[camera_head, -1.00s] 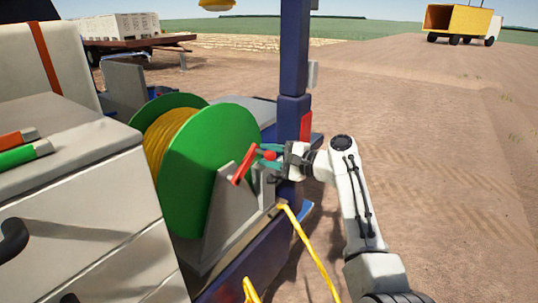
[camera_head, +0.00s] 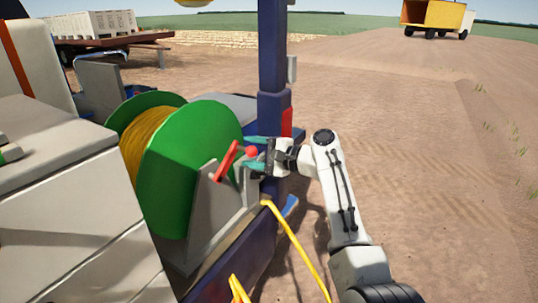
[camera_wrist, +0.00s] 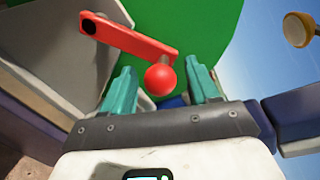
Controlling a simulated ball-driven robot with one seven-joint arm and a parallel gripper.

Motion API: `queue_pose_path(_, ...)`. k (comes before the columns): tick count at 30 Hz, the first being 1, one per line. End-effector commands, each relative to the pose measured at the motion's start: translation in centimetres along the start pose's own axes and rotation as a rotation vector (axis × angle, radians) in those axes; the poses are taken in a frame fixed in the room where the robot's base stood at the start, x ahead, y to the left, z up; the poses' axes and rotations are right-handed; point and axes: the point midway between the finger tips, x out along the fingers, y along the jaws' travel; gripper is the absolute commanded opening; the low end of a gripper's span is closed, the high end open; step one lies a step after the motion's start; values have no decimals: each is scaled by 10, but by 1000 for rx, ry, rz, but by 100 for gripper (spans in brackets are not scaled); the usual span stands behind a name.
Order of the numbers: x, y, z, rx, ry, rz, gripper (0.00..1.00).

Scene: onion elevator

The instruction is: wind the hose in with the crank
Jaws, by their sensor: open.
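The hose reel (camera_head: 190,160) has green flanges and yellow hose (camera_head: 145,140) wound on it. A red crank arm (camera_head: 227,161) slants across the grey reel stand, and its red ball knob (camera_head: 252,152) sticks out toward my gripper. My gripper (camera_head: 256,153) has teal fingers and is open, with the knob between them. In the wrist view the crank arm (camera_wrist: 130,38) is at top left and the knob (camera_wrist: 160,80) lies between the spread fingers (camera_wrist: 163,88), with gaps on both sides. A yellow hose length (camera_head: 297,245) hangs from the stand's corner to the ground.
A dark blue post (camera_head: 273,70) rises just behind my gripper. A pale cabinet (camera_head: 70,220) stands at the left front. A flatbed with white crates (camera_head: 92,24) and a yellow truck (camera_head: 434,14) are far off. Dirt ground at right is open.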

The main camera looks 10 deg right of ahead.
Motion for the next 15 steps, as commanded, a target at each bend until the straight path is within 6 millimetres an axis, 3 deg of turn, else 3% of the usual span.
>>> queue_pose_path(15,-82,2,-2,-2,4,-1,60)
